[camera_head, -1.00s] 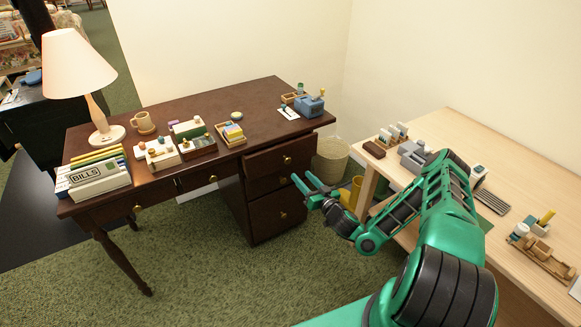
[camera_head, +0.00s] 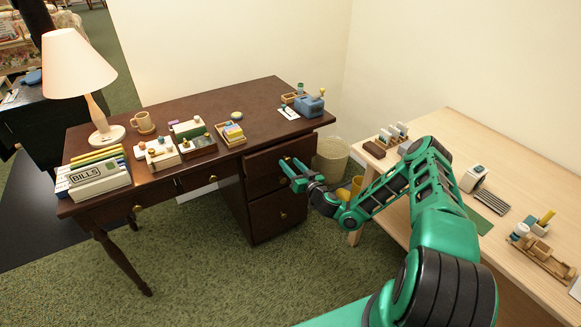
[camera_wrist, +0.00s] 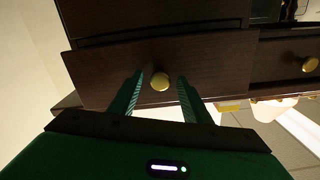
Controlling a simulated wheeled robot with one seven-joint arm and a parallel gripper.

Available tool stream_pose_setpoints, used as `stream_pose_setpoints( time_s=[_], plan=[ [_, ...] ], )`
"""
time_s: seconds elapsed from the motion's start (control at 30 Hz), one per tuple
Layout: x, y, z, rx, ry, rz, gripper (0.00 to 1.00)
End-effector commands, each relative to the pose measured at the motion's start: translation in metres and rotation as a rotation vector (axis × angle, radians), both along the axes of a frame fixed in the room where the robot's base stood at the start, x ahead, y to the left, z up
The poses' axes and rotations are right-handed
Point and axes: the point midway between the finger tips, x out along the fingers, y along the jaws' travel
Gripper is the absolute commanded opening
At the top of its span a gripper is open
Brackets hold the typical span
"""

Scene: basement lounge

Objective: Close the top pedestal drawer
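The top pedestal drawer (camera_head: 264,165) is in the dark wooden desk (camera_head: 190,108), at its right end. Its front appears to stand out a little from the pedestal. In the wrist view, which looks upside down, the drawer front (camera_wrist: 218,62) fills the middle, with a round brass knob (camera_wrist: 160,81) on it. My gripper (camera_head: 291,170) is in front of the drawer in the head view. In the wrist view my gripper (camera_wrist: 161,88) has its two green fingers apart, one on each side of the knob. Whether the fingertips touch the front cannot be told.
A light wooden table (camera_head: 450,130) with small items stands at the right, close under my arm. A wicker basket (camera_head: 331,158) stands between desk and table. The lower pedestal drawer (camera_head: 270,217) looks shut. Green carpet before the desk is clear.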

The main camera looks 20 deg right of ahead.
Motion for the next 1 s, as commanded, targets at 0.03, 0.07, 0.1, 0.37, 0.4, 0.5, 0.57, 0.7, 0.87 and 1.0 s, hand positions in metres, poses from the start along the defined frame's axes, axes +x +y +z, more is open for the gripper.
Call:
stream_pose_setpoints(
  time_s=[0.03, 0.07, 0.1, 0.37, 0.4, 0.5, 0.57, 0.7, 0.87, 1.0],
  plan=[
    [0.0, 0.0, 0.0, 0.0, 0.0, 0.0, 0.33],
    [0.0, 0.0, 0.0, 0.0, 0.0, 0.0, 0.25],
    [0.0, 0.0, 0.0, 0.0, 0.0, 0.0, 0.16],
    [0.007, 0.001, 0.0, -0.002, -0.002, 0.001, 0.0],
    [0.013, 0.002, 0.0, -0.005, -0.001, 0.001, 0.0],
    [0.029, 0.006, -0.001, -0.006, -0.001, 0.002, 0.0],
    [0.036, 0.007, -0.001, -0.005, 0.0, 0.0, 0.0],
    [0.045, 0.007, -0.001, -0.003, 0.001, -0.003, 0.0],
    [0.045, 0.007, -0.001, -0.003, 0.0, -0.004, 0.0],
    [0.046, 0.007, 0.0, -0.003, -0.001, -0.003, 0.4]
  ],
)
